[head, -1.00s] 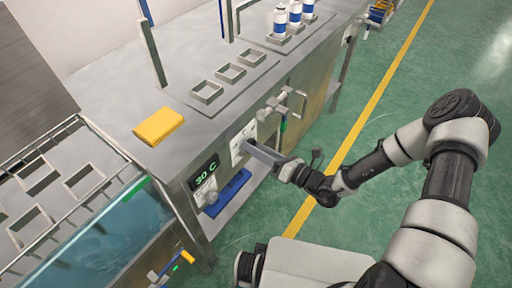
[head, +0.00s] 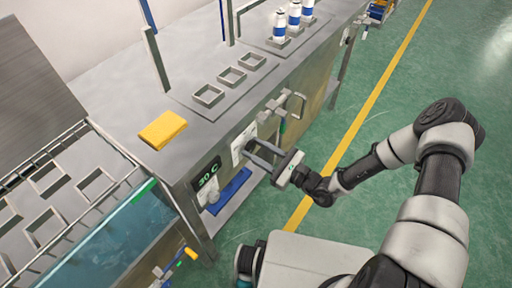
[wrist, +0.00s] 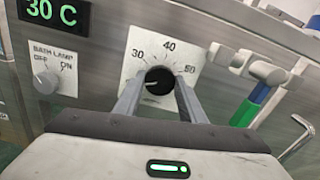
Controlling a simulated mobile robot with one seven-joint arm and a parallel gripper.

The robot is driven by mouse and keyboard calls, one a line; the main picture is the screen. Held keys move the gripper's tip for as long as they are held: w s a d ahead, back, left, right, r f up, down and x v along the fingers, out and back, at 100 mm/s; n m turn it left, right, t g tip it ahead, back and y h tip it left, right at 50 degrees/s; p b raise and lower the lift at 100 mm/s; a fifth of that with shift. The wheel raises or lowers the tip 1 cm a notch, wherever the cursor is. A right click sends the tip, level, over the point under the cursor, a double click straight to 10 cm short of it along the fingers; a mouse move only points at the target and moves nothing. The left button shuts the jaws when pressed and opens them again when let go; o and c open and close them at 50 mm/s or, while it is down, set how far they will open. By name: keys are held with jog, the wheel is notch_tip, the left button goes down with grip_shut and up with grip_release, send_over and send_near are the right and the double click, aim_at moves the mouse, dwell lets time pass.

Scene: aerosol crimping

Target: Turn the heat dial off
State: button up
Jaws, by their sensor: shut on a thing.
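The heat dial (wrist: 159,81) is a round black knob on a white plate marked 30, 40 and 50 on the machine's front panel. Its white pointer mark faces left, below the 30. My gripper (wrist: 158,88) is shut on the dial, one finger at its left side and one at its right. In the head view, my gripper (head: 257,152) reaches the white dial plate (head: 238,146), and the dial itself is hard to make out. A display (wrist: 54,11) left of the dial reads 30 C.
A bath lamp switch (wrist: 46,83) with OFF and ON marks is left of the dial. A valve with a green and blue handle (wrist: 249,106) sticks out to the right. A yellow block (head: 162,130) lies on the machine top. Green floor is open in front.

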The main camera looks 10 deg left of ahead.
jog(key=shift+n, duration=0.8)
jog(key=o, duration=1)
jog(key=shift+o, duration=0.2)
jog(key=p+v, duration=0.1)
jog(key=v, duration=1.6)
jog(key=shift+d+p, duration=0.2)
jog(key=shift+p, duration=0.1)
jog(key=shift+s, duration=0.15)
